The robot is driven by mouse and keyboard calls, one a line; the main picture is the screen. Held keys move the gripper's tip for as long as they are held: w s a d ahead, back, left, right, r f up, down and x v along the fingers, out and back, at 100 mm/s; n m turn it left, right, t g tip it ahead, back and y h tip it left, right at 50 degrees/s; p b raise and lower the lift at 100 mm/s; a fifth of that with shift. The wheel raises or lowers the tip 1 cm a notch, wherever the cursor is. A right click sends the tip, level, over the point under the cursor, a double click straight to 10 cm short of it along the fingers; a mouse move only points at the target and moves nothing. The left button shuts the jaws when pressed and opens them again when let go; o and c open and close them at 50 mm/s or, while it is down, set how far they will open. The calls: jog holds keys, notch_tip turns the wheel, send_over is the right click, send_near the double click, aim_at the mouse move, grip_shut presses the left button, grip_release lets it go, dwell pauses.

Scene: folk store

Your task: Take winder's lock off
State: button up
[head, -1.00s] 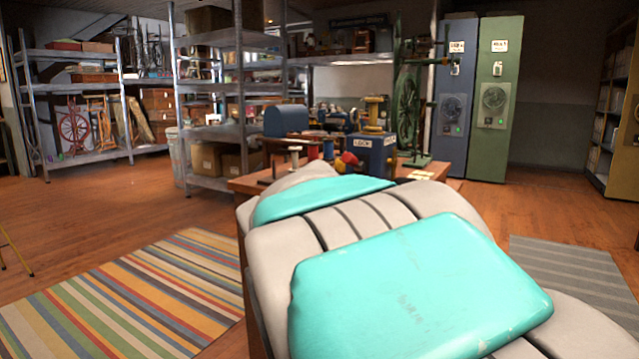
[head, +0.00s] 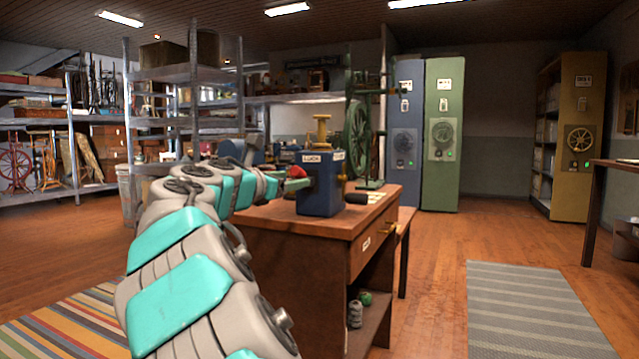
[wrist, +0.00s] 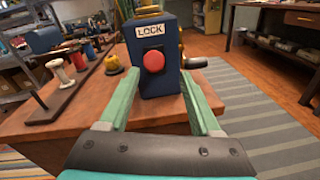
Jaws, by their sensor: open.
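The winder (head: 320,180) is a dark blue box with a brass top, standing on the wooden table. In the wrist view the winder (wrist: 160,85) faces me. In the head view my gripper (head: 297,180) is at the winder's left side, close to the red knob. Whether the fingers touch the winder is unclear.
A wooden rack with spools (wrist: 75,75) and a small yellow piece (wrist: 113,64) stand left of the winder. A dark handle (head: 356,198) sticks out on its right. Tall blue (head: 406,130) and green cabinets (head: 443,130) stand behind.

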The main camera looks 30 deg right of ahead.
aim_at(305, 173)
jog(key=shift+w+d+r+n+h, duration=0.2)
jog(key=shift+w+r+n+h, duration=0.1)
jog(key=shift+w+n, duration=0.25)
jog(key=shift+b+x, duration=0.55)
jog(key=shift+x, duration=3.2)
grip_shut()
